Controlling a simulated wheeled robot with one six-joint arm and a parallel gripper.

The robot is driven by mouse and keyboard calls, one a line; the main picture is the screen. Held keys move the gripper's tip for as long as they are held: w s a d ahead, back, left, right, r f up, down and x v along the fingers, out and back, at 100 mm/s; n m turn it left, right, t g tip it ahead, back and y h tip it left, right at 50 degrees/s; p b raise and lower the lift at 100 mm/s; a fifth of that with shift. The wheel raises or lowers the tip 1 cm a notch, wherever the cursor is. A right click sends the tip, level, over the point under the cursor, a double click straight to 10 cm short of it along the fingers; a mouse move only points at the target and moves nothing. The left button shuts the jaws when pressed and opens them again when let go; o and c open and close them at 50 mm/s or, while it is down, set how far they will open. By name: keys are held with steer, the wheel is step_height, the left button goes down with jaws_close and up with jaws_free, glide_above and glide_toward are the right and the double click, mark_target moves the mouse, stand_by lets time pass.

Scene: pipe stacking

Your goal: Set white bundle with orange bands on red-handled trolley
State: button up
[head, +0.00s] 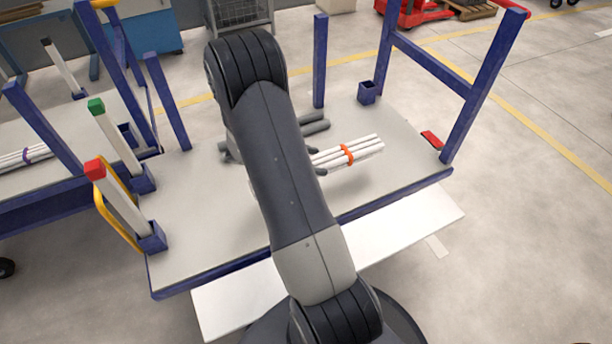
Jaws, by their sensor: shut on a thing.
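The white bundle (368,148) of several thin pipes shows to the right of my arm, with one orange band in view; its left part is hidden behind the arm. My gripper (318,161) is mostly hidden by my forearm; dark finger parts show at the bundle's left, and it is shut on the bundle. The trolley (195,205) has a grey deck, blue frame and a red handle (514,9) at the upper right. The bundle is over the deck's right half, with a soft shadow below it; I cannot tell how high it is.
Blue uprights (320,60) rise around the deck. A second trolley (40,190) at left bears a purple-banded bundle. A small red item (432,139) lies by the right edge. The deck's left front is clear.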

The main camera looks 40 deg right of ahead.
step_height(320, 180, down, 9)
steer(key=b, duration=0.3)
steer(key=shift+f, duration=0.1)
steer(key=o, duration=1.2)
steer(key=shift+o, duration=0.2)
steer(key=p+v, duration=0.3)
steer(key=v, duration=0.9)
